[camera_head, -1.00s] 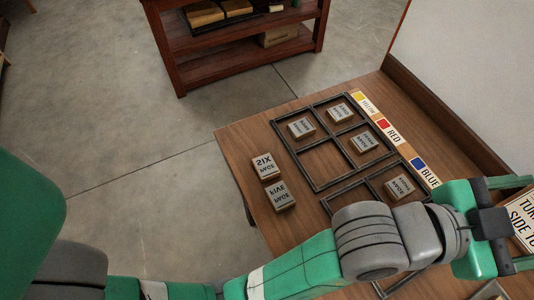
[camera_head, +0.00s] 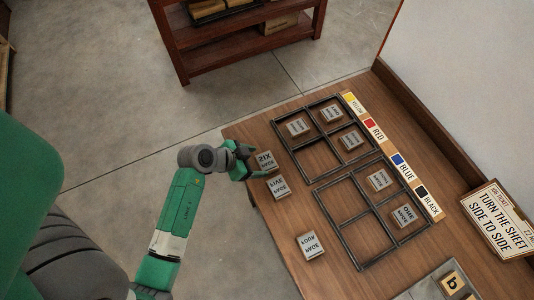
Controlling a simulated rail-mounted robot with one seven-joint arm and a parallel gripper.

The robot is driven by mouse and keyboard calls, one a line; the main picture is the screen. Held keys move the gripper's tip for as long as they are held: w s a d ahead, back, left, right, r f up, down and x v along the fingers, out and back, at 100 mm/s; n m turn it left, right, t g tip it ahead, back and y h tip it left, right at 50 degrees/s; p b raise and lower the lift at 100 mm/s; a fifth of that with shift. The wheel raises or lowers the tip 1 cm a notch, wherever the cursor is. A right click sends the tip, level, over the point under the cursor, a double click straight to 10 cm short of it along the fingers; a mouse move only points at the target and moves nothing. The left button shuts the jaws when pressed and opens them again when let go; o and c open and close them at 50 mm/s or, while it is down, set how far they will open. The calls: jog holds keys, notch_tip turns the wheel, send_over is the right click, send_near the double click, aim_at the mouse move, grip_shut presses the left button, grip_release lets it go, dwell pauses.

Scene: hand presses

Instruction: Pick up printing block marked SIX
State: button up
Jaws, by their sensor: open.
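The printing block marked SIX (camera_head: 265,161) is a small pale-topped block with dark, upside-down lettering. It lies at the left edge of the wooden table, outside the black frames. My gripper (camera_head: 246,161) is open at the block's left side, at the table edge, with its fingers toward the block. The fingertips are small in this view, and I cannot tell whether they touch the block or straddle it.
The block marked FIVE (camera_head: 278,187) lies close below SIX. Another loose block (camera_head: 310,246) sits farther down the table (camera_head: 284,222). Black frames (camera_head: 315,180) holding several blocks lie to the right. A sign (camera_head: 497,220) stands at the right.

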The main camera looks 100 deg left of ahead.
aim_at(268, 161)
jog(key=shift+a+f, duration=0.15)
jog(key=shift+f, duration=0.25)
jog(key=b+x, duration=0.1)
jog(key=x, duration=0.3)
jog(key=shift+a+f, duration=0.1)
jog(key=shift+f, duration=0.15)
jog(key=c, duration=0.8)
jog(key=shift+r, duration=0.15)
jog(key=shift+r, duration=0.3)
jog(key=r, duration=0.1)
jog(key=r+p, duration=0.1)
jog(key=r, duration=0.1)
jog(key=shift+s+d, duration=0.1)
jog(key=shift+d, duration=0.3)
jog(key=s+d, duration=0.1)
jog(key=d, duration=0.4)
jog(key=s+d, duration=0.1)
jog(key=d, duration=0.4)
jog(key=s+d+r, duration=0.1)
jog(key=d, duration=0.4)
jog(key=shift+s+r+p, duration=0.1)
jog(key=shift+s+p, duration=0.15)
jog(key=shift+p, duration=0.15)
